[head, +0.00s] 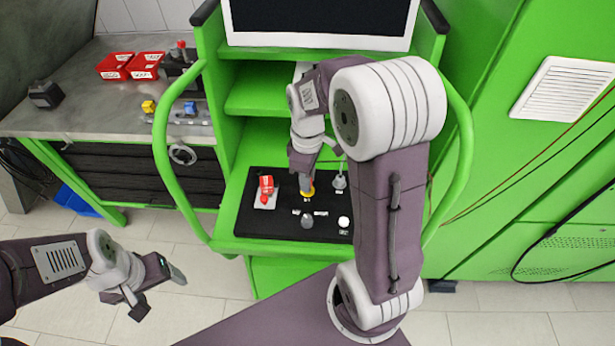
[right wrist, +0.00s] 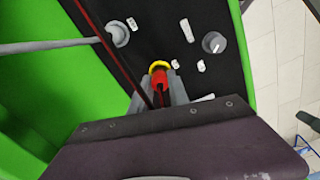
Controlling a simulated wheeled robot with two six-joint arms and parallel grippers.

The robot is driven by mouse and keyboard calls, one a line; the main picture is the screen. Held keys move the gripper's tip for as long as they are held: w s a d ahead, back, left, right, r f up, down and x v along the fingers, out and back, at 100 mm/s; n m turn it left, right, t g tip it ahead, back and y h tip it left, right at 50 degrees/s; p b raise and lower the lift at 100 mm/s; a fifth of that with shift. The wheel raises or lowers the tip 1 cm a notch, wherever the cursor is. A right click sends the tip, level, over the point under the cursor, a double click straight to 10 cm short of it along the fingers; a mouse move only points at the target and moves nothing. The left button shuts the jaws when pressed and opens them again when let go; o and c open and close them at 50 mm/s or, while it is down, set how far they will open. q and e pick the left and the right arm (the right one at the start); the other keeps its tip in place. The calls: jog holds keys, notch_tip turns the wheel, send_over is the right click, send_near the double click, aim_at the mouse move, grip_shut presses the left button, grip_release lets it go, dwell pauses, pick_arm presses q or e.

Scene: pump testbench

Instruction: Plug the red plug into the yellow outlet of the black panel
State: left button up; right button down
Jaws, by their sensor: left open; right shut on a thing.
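The black panel (head: 262,222) lies on a shelf of the green bench. Its yellow outlet (head: 308,192) shows as a small ring, partly covered by my right gripper. In the right wrist view the yellow outlet (right wrist: 158,65) is just beyond my right gripper (right wrist: 162,88). That gripper is shut on the red plug (right wrist: 160,77), whose front end meets the yellow ring. I cannot tell how deep it sits. A dark red cable (right wrist: 105,38) runs near the plug. My left gripper (head: 157,290) is open and empty over the floor, well away from the panel.
Green handrails (head: 163,150) flank the bench. Red bins (head: 131,65) stand on the left table.

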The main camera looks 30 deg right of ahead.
dwell(0.5)
jog(key=shift+f+b, duration=0.55)
jog(key=shift+f, duration=0.6)
dwell(0.4)
jog(key=c, duration=0.8)
grip_release()
jog(key=shift+o, duration=0.2)
jog(key=shift+r, duration=0.15)
notch_tip(320, 180, up, 8)
jog(key=p, duration=0.8)
